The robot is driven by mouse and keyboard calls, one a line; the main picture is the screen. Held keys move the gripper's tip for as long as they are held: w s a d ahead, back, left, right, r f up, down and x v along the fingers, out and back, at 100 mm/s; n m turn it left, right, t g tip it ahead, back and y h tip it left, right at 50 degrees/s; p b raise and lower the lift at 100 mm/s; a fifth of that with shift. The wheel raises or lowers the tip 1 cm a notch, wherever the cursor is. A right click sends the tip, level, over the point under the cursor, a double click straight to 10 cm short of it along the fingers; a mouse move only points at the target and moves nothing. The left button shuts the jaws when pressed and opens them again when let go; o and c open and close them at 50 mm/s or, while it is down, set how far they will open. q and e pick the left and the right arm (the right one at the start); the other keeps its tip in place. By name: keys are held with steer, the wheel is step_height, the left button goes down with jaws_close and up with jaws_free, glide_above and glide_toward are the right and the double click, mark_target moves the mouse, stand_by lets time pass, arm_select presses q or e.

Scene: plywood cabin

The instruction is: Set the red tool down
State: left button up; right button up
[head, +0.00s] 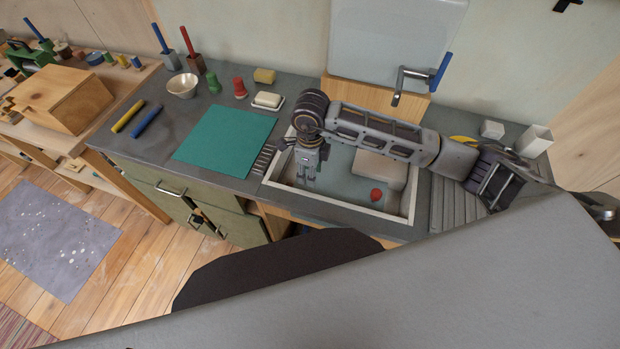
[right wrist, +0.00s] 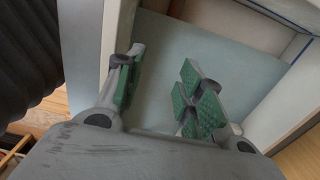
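My right gripper (head: 307,176) points down over the left part of the sink (head: 402,212). In the right wrist view its green-padded fingers (right wrist: 165,92) are apart with nothing between them. A red-handled tool (head: 187,41) stands upright in a dark holder (head: 195,64) at the back of the counter, well left of the gripper. A small red round thing (head: 376,196) is in the sink, right of the gripper; I cannot tell what it is. My left gripper is not in view.
A green mat (head: 224,141) lies bare on the counter left of the sink. A soap dish (head: 267,101), a red peg-shaped item (head: 239,88) and a bowl (head: 182,85) stand behind it.

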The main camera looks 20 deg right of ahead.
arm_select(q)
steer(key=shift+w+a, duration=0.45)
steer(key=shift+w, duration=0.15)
arm_select(e)
steer(key=shift+r, duration=0.9)
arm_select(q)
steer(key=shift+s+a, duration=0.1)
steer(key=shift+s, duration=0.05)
